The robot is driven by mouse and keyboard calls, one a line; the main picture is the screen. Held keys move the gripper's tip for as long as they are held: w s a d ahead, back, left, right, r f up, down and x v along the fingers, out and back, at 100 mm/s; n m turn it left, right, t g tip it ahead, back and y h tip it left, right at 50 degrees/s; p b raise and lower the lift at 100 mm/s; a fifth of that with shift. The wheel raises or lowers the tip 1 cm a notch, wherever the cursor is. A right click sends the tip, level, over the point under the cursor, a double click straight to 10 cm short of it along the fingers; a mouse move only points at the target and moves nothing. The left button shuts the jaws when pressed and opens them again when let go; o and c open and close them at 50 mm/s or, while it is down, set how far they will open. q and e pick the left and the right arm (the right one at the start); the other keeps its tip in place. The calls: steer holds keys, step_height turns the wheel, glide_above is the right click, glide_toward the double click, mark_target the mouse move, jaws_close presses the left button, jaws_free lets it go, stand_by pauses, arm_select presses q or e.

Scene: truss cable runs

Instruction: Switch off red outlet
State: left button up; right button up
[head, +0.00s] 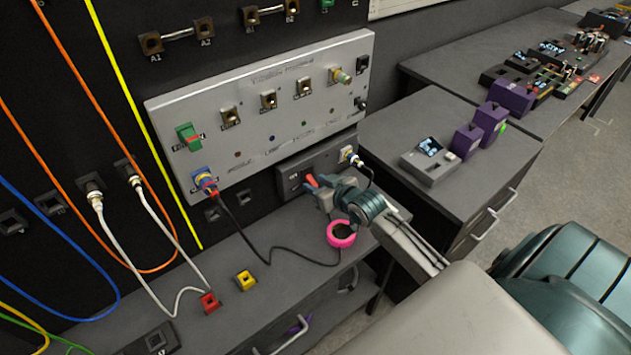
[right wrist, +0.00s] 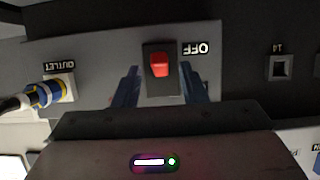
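The outlet panel (head: 322,160) is a grey plate low on the dark wall, under the large silver panel. Its red rocker switch (head: 311,181) shows just beyond my right gripper (head: 318,189). In the right wrist view the red switch (right wrist: 160,65) sits in a black frame beside an upside-down label reading OFF (right wrist: 196,48). The fingers of my right gripper (right wrist: 160,88) stand apart on either side of the switch; whether they touch the panel cannot be told. A plug with a blue and yellow collar (right wrist: 46,94) sits in the socket labelled OUTLET. My left gripper is not in view.
A black cable (head: 270,255) and a pink ring (head: 341,234) lie on the shelf below. A red block (head: 209,302) and a yellow block (head: 245,280) are further left. A grey cabinet with purple boxes (head: 490,118) stands to the right.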

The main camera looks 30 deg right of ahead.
steer(key=shift+w+f, duration=0.25)
steer(key=shift+w, duration=0.3)
jaws_close()
steer(key=shift+f+t+b, duration=0.4)
steer(key=shift+b, duration=0.4)
steer(key=shift+t+b, duration=0.3)
steer(key=shift+b, duration=0.15)
steer(key=shift+r, duration=0.15)
jaws_free()
